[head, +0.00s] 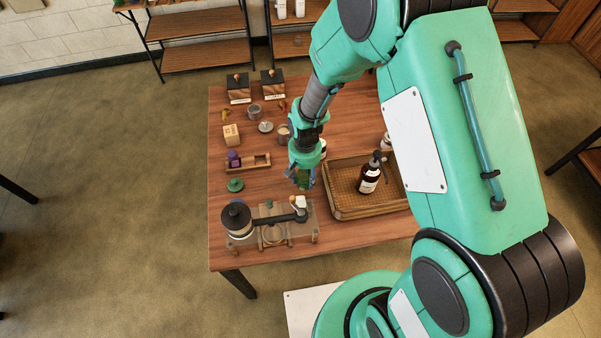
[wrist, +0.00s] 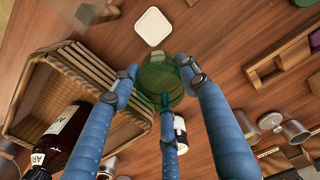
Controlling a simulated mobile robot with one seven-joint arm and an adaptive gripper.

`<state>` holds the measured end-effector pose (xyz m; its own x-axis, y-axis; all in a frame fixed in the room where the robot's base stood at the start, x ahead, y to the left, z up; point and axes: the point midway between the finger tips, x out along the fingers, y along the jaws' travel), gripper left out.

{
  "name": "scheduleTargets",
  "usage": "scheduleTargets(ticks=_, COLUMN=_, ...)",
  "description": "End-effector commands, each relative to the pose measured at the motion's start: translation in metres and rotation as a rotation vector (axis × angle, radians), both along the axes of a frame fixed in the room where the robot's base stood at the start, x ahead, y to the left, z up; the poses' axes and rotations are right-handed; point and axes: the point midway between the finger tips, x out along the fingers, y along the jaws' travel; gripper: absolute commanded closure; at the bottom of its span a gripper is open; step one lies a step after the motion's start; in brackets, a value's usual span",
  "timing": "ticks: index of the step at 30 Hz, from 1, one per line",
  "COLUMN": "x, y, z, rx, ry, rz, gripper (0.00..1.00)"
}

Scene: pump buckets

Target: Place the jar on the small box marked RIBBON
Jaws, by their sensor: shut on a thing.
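My gripper (wrist: 163,88) has three blue fingers closed around a green glass jar (wrist: 158,72), held above the wooden table. In the head view my gripper (head: 303,180) hangs over the table between the wicker tray and the small wooden rack, and the jar is hard to make out there. Two dark-topped boxes with pale front labels, a left one (head: 239,88) and a right one (head: 272,83), stand at the table's back left. Their lettering is too small to read, so I cannot tell which is marked RIBBON. A small pale wooden block (head: 231,135) stands nearer.
A wicker tray (head: 345,213) holds a dark pump bottle (head: 370,175), right of my gripper. A stand with a black-topped container (head: 237,217) is at the front left. Small tins, a purple item (head: 233,158) and a green lid (head: 235,185) lie to the left.

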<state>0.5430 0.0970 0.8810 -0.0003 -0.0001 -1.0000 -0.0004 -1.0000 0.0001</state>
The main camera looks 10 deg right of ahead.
Motion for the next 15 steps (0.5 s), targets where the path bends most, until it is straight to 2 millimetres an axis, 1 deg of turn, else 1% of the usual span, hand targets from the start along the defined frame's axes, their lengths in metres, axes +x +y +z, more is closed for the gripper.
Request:
scheduleTargets(ticks=8, x=0.002, y=0.002, z=0.002, rx=0.000, ry=-0.001, rz=0.004, gripper=0.88)
scheduleTargets(ticks=15, x=0.016, y=0.014, z=0.010, rx=0.000, ry=-0.002, rz=0.033, gripper=0.88)
